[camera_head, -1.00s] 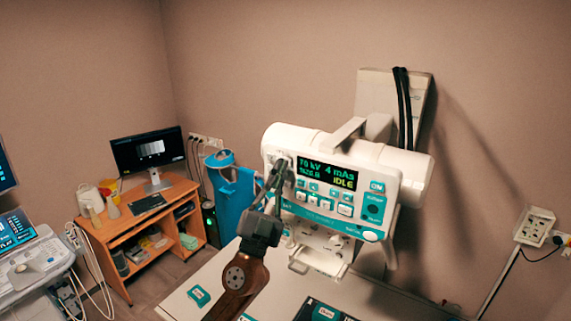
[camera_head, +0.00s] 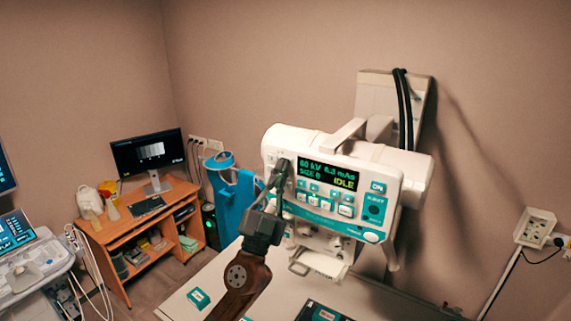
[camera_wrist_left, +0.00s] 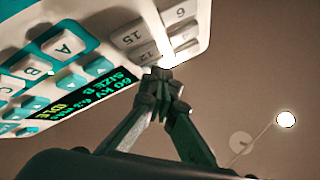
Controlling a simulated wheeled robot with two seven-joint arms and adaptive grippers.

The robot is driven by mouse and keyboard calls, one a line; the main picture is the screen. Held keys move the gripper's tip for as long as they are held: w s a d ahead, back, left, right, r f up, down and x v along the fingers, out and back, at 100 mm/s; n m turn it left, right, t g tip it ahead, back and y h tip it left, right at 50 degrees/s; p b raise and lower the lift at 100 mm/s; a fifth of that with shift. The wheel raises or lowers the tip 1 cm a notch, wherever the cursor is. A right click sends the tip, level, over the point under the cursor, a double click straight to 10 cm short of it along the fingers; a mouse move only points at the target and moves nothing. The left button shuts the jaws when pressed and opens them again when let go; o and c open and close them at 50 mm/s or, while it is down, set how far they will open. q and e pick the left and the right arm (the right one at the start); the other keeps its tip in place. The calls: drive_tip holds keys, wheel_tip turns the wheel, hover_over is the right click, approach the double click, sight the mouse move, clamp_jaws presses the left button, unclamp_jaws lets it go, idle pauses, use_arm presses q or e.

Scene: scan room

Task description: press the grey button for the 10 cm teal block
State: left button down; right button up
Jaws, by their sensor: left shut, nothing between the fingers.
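The white control panel (camera_head: 383,207) of the wall unit has a lit display (camera_head: 327,175) reading 60 kV, 6.3 mAs, SIZE B, IDLE. My left gripper (camera_head: 281,170) is shut and empty at the panel's left side, hiding part of it. In the left wrist view, the fingertips (camera_wrist_left: 164,74) are at the grey buttons, at or very near the lower ones; contact is unclear. Grey buttons marked 15 (camera_wrist_left: 129,38) and 6 (camera_wrist_left: 180,13) are readable; another is partly hidden. A teal block (camera_head: 198,297) lies on the white table; its label is too small to read. My right gripper is not seen.
A wooden desk (camera_head: 130,228) with a monitor (camera_head: 148,151) stands left.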

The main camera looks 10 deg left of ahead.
use_arm(q)
drive_tip(key=shift+s, duration=0.1)
drive_tip(key=shift+s+a+p, duration=0.3)
drive_tip(key=shift+s, duration=0.4)
drive_tip(key=s, duration=0.1)
drive_tip(key=s+a+p, duration=0.1)
drive_tip(key=s, duration=0.1)
drive_tip(key=s+p, duration=0.1)
drive_tip(key=shift+s+a, duration=0.35)
idle(0.6)
